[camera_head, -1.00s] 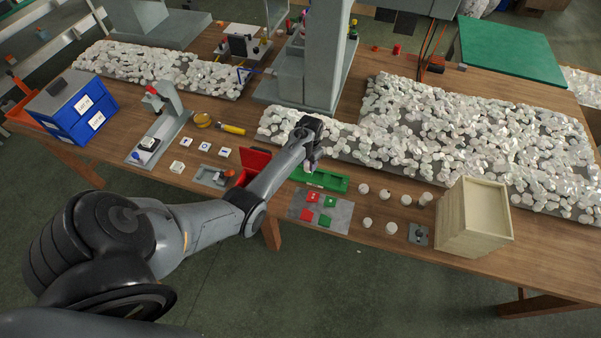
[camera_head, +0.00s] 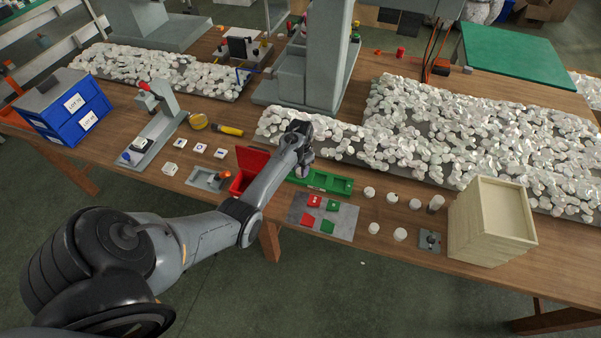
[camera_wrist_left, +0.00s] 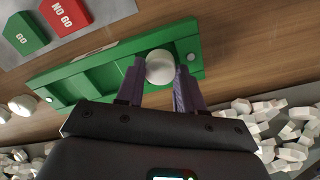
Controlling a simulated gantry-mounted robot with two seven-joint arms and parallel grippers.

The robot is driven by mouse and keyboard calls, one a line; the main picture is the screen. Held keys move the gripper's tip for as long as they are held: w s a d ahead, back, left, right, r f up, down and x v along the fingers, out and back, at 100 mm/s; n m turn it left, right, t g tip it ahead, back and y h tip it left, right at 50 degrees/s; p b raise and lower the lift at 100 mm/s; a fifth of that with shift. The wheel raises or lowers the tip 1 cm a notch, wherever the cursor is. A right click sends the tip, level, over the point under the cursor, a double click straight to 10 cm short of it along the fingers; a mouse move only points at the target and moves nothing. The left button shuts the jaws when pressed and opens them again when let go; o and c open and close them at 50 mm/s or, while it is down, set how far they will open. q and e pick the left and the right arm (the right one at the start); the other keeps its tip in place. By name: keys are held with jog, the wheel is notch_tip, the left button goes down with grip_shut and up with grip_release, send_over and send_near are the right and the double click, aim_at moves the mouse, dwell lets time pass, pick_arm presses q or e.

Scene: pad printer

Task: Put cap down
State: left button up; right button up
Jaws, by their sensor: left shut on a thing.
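My left gripper (camera_head: 303,168) is shut on a round white cap (camera_wrist_left: 160,67), which sits between its two purple fingers in the left wrist view (camera_wrist_left: 159,82). The cap is over the right end of the long green tray in that view (camera_wrist_left: 110,62). I cannot tell whether the cap touches the tray floor. In the head view the green tray (camera_head: 338,184) lies on the wooden table, and the gripper covers its left end. My right gripper is not in view.
A grey mat (camera_head: 345,224) with red and green GO and NO GO blocks lies in front of the tray. Several loose white caps (camera_head: 392,198) stand right of it, beside a wooden box (camera_head: 468,225). An open red box (camera_head: 250,160) is left. Cap piles (camera_head: 460,130) lie behind.

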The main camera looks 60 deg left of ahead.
pick_arm(q)
jog(key=shift+f, duration=0.1)
jog(key=shift+f, duration=0.1)
jog(key=o, duration=0.9)
jog(key=shift+c, duration=0.2)
